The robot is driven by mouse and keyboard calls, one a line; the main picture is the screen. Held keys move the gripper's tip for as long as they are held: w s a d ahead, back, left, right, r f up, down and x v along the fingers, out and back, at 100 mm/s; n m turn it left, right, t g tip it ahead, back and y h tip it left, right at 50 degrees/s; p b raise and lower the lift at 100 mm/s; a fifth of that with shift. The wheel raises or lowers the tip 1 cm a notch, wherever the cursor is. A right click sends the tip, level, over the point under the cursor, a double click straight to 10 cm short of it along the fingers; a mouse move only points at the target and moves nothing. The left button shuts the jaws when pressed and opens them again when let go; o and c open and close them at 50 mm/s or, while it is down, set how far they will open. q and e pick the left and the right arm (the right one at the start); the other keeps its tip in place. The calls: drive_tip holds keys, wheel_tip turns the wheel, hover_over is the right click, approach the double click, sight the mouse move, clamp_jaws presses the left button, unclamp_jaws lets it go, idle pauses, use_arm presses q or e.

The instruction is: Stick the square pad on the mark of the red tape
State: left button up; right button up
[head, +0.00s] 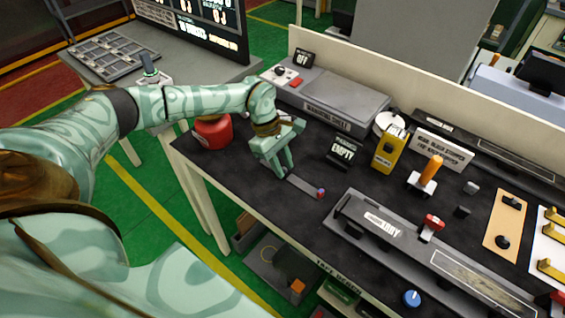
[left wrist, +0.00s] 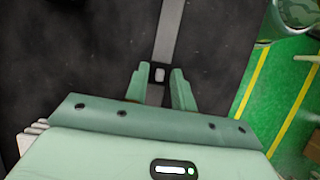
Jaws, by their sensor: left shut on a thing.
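My left gripper (head: 284,174) reaches down over the dark tabletop. In the left wrist view its fingers (left wrist: 158,88) are closed around a small dark piece with a light grey, square-looking face (left wrist: 157,74). I cannot tell for sure whether this is the square pad. A flat grey strip (head: 304,187) runs from just beyond the fingertips to a small red and blue piece (head: 320,193); the strip also shows in the left wrist view (left wrist: 168,35). I cannot make out the red tape's mark. My right gripper is not in view.
A red round container (head: 212,132) stands near the table's left end. A black "EMPTY" sign (head: 343,151), a yellow holder (head: 388,150) and an orange-handled tool (head: 430,171) stand behind. A long grey fixture (head: 385,232) with a red clip (head: 432,224) lies to the right.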

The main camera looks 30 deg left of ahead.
use_arm(q)
drive_tip(key=o, duration=1)
drive_tip(key=shift+c, duration=0.2)
